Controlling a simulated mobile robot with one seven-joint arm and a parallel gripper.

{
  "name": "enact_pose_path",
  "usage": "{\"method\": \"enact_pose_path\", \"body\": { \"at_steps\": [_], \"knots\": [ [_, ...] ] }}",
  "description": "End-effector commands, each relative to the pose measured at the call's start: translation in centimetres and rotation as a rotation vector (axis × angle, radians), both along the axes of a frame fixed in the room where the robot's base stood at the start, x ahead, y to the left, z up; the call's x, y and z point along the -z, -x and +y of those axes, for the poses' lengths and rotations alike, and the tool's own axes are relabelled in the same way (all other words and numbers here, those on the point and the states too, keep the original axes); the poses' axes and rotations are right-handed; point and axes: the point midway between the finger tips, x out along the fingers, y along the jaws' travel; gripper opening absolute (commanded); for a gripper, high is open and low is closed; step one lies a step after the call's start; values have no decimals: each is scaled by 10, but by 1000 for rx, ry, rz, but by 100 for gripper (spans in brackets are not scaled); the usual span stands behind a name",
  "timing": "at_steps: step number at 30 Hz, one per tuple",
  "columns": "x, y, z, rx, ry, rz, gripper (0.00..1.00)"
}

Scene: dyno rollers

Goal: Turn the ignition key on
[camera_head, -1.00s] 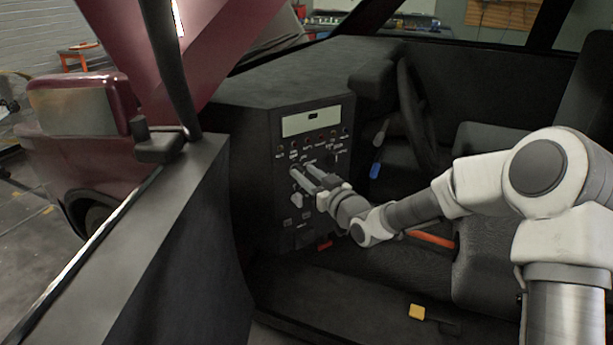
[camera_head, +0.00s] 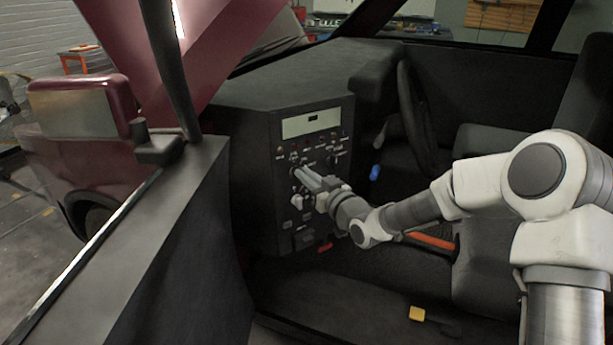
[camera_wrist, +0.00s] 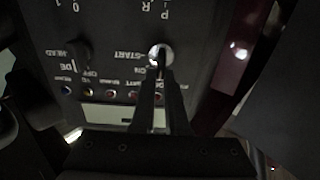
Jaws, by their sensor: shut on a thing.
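The ignition switch (camera_wrist: 153,50) is a round silver lock on the dark control panel (camera_head: 344,112), with "START" and "ON" labels near it. The panel's lettering is upside down in the wrist view. My gripper (camera_wrist: 160,76) reaches the lock, its two dark fingers close together and shut on the ignition key at the lock's centre. The fingers hide most of the key, so its angle is hard to read. In the head view my gripper (camera_head: 298,171) points at the left part of the panel, below the pale display.
A dark knob (camera_wrist: 80,50) and several small coloured buttons sit near the lock. The steering wheel (camera_head: 418,115) is to the right of the panel. The open door (camera_head: 150,240) stands at the left.

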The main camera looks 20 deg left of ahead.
Motion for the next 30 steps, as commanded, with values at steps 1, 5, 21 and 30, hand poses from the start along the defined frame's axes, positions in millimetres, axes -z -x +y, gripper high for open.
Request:
{"method": "enact_pose_path", "body": {
  "at_steps": [1, 5, 21, 30],
  "knots": [
    [0, 0, 0, 0, -7, 8, 0],
    [0, -1, -1, 0, -39, 48, 0],
    [2, -6, -6, 2, -308, 376, 0],
    [4, -8, -7, 1, -430, 524, 0]
  ]
}}
